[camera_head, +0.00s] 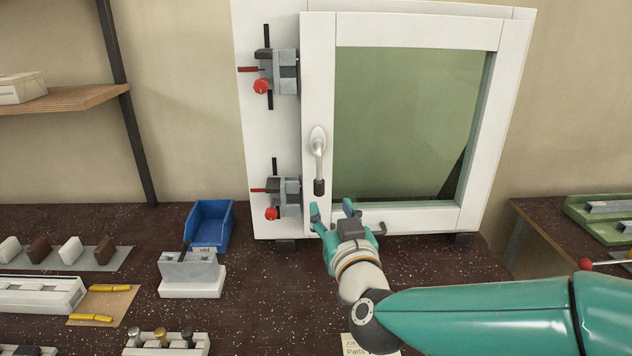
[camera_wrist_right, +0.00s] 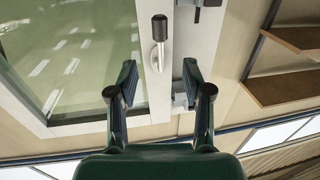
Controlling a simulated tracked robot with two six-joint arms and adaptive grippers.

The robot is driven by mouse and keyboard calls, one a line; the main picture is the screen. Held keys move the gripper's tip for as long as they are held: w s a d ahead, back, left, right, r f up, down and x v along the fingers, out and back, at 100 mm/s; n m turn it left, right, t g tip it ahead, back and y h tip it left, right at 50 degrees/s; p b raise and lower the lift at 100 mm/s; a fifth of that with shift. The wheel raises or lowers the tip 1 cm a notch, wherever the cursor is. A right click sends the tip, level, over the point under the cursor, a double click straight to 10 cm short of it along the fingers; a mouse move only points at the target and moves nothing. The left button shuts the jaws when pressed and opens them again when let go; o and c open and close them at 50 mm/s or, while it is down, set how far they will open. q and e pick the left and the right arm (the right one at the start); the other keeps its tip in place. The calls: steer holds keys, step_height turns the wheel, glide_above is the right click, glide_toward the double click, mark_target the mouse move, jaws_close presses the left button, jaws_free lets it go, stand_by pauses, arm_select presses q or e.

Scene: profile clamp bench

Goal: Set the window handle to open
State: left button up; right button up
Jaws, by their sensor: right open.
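The white window (camera_head: 319,90) stands upright on the bench with its greenish glass pane. Its handle (camera_head: 318,160) sits on the left frame of the sash, with a silver lever pointing straight down to a black tip. My right gripper (camera_head: 333,210) is open and empty, just below the handle's tip and apart from it in the picture. In the right wrist view the handle (camera_wrist_right: 159,42) appears upside down, seen beyond and between the two spread fingers (camera_wrist_right: 160,76). My left gripper is in neither view.
Two grey clamps with red knobs, an upper (camera_head: 284,73) and a lower (camera_head: 285,195), sit left of the handle on the outer frame. A blue bin (camera_head: 210,224) and a white block stand (camera_head: 192,275) are on the bench to the left. A wooden shelf (camera_head: 70,99) is farther left.

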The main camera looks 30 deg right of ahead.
mark_target(319, 185)
steer(key=p+x, duration=0.1)
steer(key=x, duration=1)
steer(key=shift+w, duration=0.25)
steer(key=shift+c, duration=0.2)
jaws_close()
steer(key=shift+a, duration=0.1)
